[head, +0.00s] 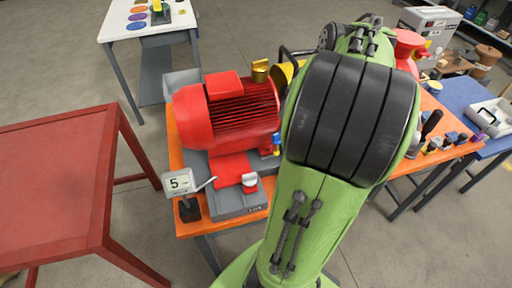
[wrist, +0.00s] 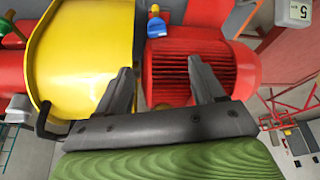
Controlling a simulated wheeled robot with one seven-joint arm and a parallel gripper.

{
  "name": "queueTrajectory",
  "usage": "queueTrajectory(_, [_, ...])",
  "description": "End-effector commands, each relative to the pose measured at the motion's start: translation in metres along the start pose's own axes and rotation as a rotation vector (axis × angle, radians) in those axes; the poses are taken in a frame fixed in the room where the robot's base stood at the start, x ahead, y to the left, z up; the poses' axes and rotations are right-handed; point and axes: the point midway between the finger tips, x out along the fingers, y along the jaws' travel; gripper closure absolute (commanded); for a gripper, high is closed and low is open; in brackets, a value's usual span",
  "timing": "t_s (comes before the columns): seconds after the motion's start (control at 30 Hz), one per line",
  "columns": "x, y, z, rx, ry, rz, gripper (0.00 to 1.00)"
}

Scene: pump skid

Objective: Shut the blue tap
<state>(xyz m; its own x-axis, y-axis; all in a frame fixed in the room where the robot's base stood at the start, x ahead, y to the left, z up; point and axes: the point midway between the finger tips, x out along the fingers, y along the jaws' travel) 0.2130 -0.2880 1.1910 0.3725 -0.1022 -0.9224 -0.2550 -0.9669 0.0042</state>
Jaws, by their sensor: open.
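The blue tap shows as a small blue piece (wrist: 156,27) near the top of the wrist view, between the yellow housing and the red motor. In the head view a small blue part (head: 277,140) shows at the motor's right end, partly hidden by my arm. My gripper (wrist: 161,66) is open and empty, with its two fingers spread. The tap lies beyond the fingertips, apart from them. In the head view my green and black arm hides the gripper.
The red motor (head: 228,112) sits on an orange bench. A yellow housing (wrist: 85,50) fills the left of the wrist view, close to one finger. A display reading 5 (head: 178,183) stands at the bench's front left. A red table (head: 60,185) is at left.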

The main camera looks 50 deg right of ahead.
Motion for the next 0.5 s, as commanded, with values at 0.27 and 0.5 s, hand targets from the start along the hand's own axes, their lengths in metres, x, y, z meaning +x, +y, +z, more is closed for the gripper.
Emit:
queueTrajectory(0.27, [0.047,0.000,0.002,0.002,-0.002,-0.005,0.32])
queueTrajectory(0.5, [0.107,0.001,0.003,0.003,-0.003,-0.004,0.32])
